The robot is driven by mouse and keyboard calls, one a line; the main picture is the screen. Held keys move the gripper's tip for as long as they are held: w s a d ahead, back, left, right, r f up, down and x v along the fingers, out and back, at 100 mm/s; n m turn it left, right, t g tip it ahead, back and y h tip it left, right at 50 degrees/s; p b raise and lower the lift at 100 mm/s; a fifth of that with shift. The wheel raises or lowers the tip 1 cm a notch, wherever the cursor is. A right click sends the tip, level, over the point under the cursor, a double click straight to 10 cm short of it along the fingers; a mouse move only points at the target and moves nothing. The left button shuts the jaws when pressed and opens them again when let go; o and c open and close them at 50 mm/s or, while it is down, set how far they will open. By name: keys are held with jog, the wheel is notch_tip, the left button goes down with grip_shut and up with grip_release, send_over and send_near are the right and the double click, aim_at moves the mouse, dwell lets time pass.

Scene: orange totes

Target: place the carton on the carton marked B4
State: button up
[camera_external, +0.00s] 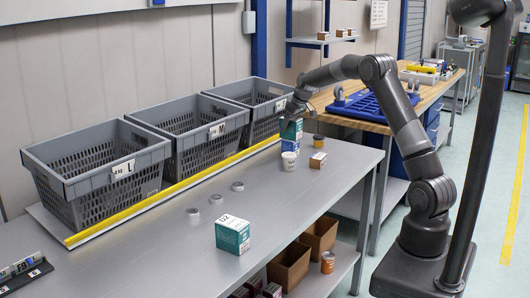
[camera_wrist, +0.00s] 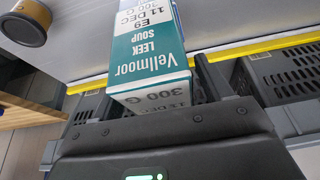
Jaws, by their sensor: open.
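A teal and white carton (camera_wrist: 150,45) labelled Vellmoor Leek Soup, E9, fills the middle of the wrist view, between the fingers of my gripper (camera_wrist: 148,92). The fingers are apart; whether either touches the carton I cannot tell. In the external view my gripper (camera_external: 291,112) is at the top of this teal carton (camera_external: 293,128) at the far end of the grey table. A pale and blue part shows just below it; I cannot tell whether that is another carton. Another teal and white carton (camera_external: 232,236), marked D2, stands near the front edge. No B4 mark is readable.
A white tub (camera_external: 289,161), small brown carton (camera_external: 318,160) and yellow can (camera_external: 319,141) stand close by my gripper. Three grey crates (camera_external: 95,178) line the back behind a yellow strip (camera_external: 160,200).

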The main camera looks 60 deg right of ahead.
jog(key=v, duration=1.1)
jog(key=shift+r, duration=0.45)
jog(key=shift+s+r, duration=0.15)
jog(key=shift+r, duration=0.1)
jog(key=s+a+r, duration=0.4)
jog(key=s+a, duration=0.4)
jog(key=a, duration=0.1)
jog(key=s+a+r, duration=0.3)
jog(key=s+a, duration=0.5)
jog(key=s+a+f, duration=0.2)
jog(key=s+a, duration=0.1)
jog(key=s, duration=0.4)
jog(key=s+a+f, duration=0.3)
jog(key=s+a, duration=0.1)
jog(key=s, duration=0.4)
jog(key=s+a+f+t, duration=0.1)
jog(key=s+a, duration=0.3)
jog(key=s, duration=0.4)
jog(key=shift+f, duration=0.8)
